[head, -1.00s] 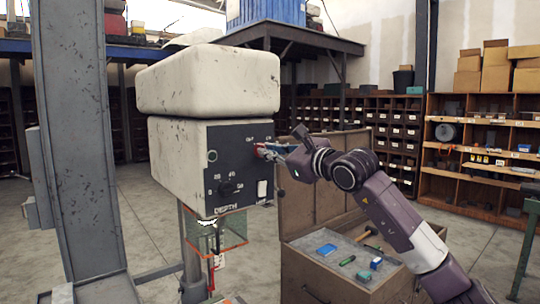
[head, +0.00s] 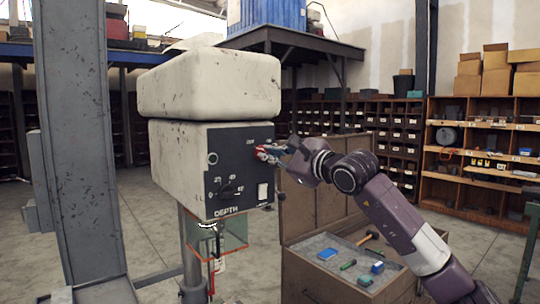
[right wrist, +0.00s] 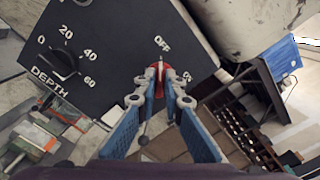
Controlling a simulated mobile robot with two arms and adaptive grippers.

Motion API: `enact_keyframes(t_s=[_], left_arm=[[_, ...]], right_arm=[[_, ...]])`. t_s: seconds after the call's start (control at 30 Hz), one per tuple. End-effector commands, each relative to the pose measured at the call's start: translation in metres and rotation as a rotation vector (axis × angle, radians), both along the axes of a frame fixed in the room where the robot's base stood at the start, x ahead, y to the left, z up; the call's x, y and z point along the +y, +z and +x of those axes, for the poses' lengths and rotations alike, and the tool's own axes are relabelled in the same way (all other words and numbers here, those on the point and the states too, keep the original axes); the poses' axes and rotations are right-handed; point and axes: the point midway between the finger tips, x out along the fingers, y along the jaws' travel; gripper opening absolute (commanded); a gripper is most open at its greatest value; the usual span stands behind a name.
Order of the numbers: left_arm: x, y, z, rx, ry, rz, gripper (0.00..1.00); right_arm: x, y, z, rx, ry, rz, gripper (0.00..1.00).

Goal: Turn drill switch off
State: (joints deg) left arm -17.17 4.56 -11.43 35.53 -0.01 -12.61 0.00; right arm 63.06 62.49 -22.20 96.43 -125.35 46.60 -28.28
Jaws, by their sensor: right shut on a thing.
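The drill's cream head (head: 175,170) has a dark control panel (head: 240,175) on its front. The red switch (right wrist: 168,82) sits at the panel's upper corner, and a little red also shows in the head view (head: 261,153). In the right wrist view the switch's light mark points up toward the OFF label; the ON label is to the right, partly covered. My right gripper (right wrist: 160,90) is shut on the red switch, its fingers on either side. The round lamp (head: 212,158) on the panel looks unlit. My left gripper is not in view.
The depth dial (right wrist: 64,62) and a white rectangular button (head: 262,191) are on the same panel. An open wooden chest (head: 320,215) with small tools stands below my right arm. A grey column (head: 75,150) stands at the left.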

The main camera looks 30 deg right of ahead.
Motion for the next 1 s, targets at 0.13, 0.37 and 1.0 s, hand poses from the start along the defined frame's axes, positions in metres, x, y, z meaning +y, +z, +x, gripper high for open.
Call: enact_keyframes(t_s=[0.13,0.37,1.0], left_arm=[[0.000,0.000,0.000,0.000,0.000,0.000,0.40],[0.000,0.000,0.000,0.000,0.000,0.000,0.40],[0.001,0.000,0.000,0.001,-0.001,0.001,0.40]], right_arm=[[0.000,0.000,0.000,0.001,-0.001,-0.002,0.16],[0.000,0.000,0.000,0.001,-0.001,-0.001,0.26],[-0.008,-0.003,-0.066,0.005,-0.007,-0.005,0.26]])
